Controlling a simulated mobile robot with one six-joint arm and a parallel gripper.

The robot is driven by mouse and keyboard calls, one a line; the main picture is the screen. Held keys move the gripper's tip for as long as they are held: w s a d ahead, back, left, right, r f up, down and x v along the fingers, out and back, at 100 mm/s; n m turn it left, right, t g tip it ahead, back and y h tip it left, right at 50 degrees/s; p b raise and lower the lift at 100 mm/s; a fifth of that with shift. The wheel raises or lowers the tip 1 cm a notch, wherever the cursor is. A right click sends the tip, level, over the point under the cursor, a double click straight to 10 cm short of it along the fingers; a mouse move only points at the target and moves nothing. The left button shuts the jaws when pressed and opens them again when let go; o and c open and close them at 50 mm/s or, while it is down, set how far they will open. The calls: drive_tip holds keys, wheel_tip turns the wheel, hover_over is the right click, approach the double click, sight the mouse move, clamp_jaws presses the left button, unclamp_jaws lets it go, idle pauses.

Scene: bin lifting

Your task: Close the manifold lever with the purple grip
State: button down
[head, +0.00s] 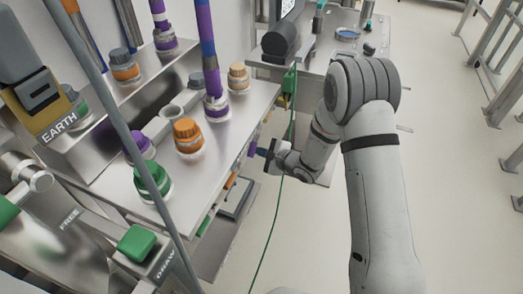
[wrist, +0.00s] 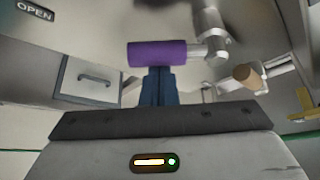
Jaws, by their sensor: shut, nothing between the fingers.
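The purple grip (wrist: 157,53) lies crosswise in the upper middle of the wrist view. It sits on a metal lever rod (wrist: 207,51) that runs right to a metal joint. In the head view the purple grip (head: 253,145) is a small patch at the right edge of the bench. My gripper (wrist: 157,78) has its blue fingers together and empty. The fingertips overlap the lower edge of the grip in the picture; I cannot tell if they touch it. My gripper also shows in the head view (head: 261,152), beside the bench edge.
An OPEN label (wrist: 35,10) is at upper left in the wrist view. Another lever with a tan grip (wrist: 246,76) is to the right. A green cable (head: 273,215) hangs close to my arm. The bench top (head: 222,135) carries several capped fittings.

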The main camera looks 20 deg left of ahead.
sight(252, 146)
drive_tip(key=shift+s+a+r, duration=0.1)
drive_tip(key=shift+s+r, duration=0.05)
drive_tip(key=shift+r, duration=0.1)
drive_tip(key=s+r+p, duration=0.1)
drive_tip(key=r+p, duration=0.1)
drive_tip(key=p, duration=0.1)
drive_tip(key=shift+s+p, duration=0.1)
drive_tip(key=shift+p, duration=0.2)
drive_tip(key=shift+s+a+r+p, duration=0.1)
drive_tip(key=shift+s+r+p, duration=0.05)
drive_tip(key=shift+r+p, duration=0.35)
